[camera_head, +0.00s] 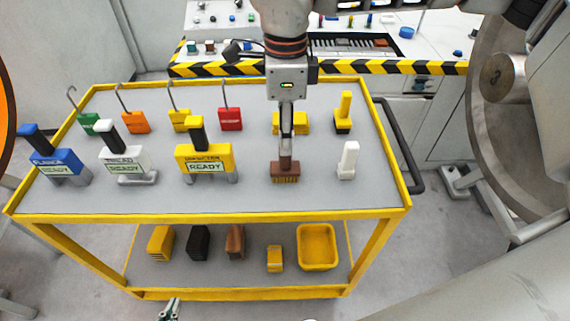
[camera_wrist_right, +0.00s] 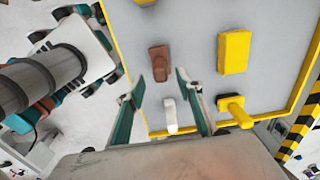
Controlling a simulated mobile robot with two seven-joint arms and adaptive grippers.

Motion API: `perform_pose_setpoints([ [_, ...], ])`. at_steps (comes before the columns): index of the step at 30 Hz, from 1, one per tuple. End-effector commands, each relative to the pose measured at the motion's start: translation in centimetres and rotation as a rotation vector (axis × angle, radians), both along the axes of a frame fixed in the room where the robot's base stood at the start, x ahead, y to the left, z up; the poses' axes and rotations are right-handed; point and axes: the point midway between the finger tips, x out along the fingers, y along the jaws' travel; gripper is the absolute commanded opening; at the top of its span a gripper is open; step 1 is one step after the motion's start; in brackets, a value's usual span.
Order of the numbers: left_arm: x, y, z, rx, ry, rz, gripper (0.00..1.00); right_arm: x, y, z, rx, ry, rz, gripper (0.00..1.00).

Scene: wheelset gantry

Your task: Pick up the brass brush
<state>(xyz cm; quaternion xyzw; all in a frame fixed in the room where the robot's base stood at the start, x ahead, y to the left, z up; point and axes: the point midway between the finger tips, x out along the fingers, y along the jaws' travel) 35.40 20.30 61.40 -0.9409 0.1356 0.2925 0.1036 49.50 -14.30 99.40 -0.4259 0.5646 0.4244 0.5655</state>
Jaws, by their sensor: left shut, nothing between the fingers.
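The brass brush (camera_head: 285,172), brown with a short upright handle, stands on the grey top of the yellow-framed cart (camera_head: 240,214). It also shows in the right wrist view (camera_wrist_right: 160,64), just beyond my fingertips. My right gripper (camera_head: 286,145) points down from above at the brush handle; in the wrist view its teal fingers (camera_wrist_right: 159,77) are wide apart with nothing held. Whether the fingertips reach beside the handle is hard to tell. My left gripper (camera_head: 170,308) shows only its teal tips at the bottom edge of the head view, shut and empty, away from the brush.
A white brush-like piece (camera_head: 347,160) and a yellow-handled one (camera_head: 343,113) stand right of the brush. A yellow block (camera_head: 291,122) is behind it. The yellow READY gauge (camera_head: 204,160) stands left. A large metal wheel (camera_head: 515,130) is at the right.

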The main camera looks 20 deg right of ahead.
Motion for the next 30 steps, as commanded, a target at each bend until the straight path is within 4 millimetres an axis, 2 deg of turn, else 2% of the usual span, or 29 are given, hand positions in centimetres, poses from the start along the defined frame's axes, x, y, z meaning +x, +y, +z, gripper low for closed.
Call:
perform_pose_setpoints([
  [6, 0.0, 0.0, -0.2, 0.001, 0.002, 0.0, 0.0, 0.0, 0.0, -3.3, 0.0, 0.004, 0.001, 0.36],
  [14, 0.0, 0.1, -0.2, 0.003, 0.001, 0.0, 0.0, 0.1, 0.1, -3.8, 0.001, 0.002, 0.001, 0.36],
  [16, 0.0, 0.1, -0.1, 0.003, 0.001, 0.0, 0.0, 0.1, 0.1, -3.8, 0.001, 0.002, 0.001, 0.23],
  [18, 0.0, 0.1, -0.1, 0.003, 0.001, 0.0, 0.0, 0.1, 0.1, -3.8, 0.001, 0.002, 0.001, 0.05],
  [19, 0.0, 0.1, -0.1, 0.002, 0.0, 0.0, 0.0, 0.1, 0.1, -3.8, 0.001, 0.002, 0.001, 0.0],
  [30, 0.1, 0.1, 0.0, 0.002, -0.002, 0.0, 0.0, 0.1, 0.1, -3.6, 0.002, 0.002, 0.001, 0.0],
])
